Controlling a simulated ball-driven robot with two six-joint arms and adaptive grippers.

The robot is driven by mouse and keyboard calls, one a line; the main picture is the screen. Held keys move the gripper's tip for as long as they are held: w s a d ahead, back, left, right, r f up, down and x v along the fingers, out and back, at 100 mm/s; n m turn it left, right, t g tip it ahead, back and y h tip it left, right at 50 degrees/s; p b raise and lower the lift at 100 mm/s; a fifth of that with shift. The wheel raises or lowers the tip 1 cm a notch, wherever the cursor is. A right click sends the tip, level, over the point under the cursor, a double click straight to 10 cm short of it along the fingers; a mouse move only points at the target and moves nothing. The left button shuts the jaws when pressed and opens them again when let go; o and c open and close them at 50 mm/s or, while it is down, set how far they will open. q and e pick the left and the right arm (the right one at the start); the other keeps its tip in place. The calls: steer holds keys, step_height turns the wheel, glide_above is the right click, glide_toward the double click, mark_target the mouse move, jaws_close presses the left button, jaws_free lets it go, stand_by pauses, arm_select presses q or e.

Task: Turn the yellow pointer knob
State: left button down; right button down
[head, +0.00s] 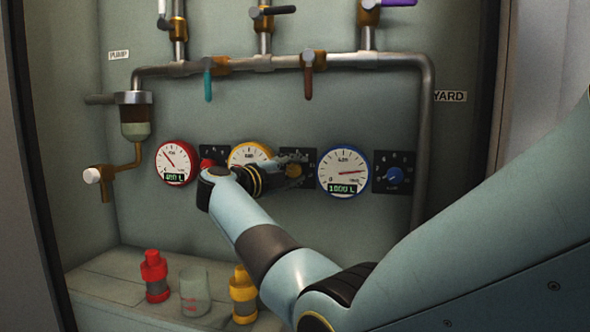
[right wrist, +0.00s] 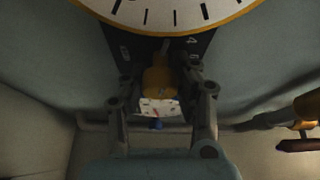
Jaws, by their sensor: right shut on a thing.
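The yellow pointer knob (head: 294,170) sits on a dark square plate (head: 305,183) between the yellow-rimmed and blue-rimmed gauges. The fingers hide part of the plate's markings. The yellow-rimmed gauge (head: 248,155) is partly covered by my right wrist. My left gripper is not in view.
A red knob (head: 207,163) by the red-rimmed gauge (head: 176,163) and a blue knob (head: 394,175) flank the yellow one. Pipes with valve handles run above. A red bottle (head: 155,276), a clear beaker (head: 195,291) and a yellow bottle (head: 243,295) stand on the shelf below.

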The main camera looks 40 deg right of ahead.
steer(key=shift+r, duration=0.1)
steer(key=c, duration=0.9)
jaws_free()
steer(key=shift+w+a, duration=0.1)
steer(key=shift+c, duration=0.2)
steer(key=v, duration=0.7)
steer(key=shift+a, duration=0.25)
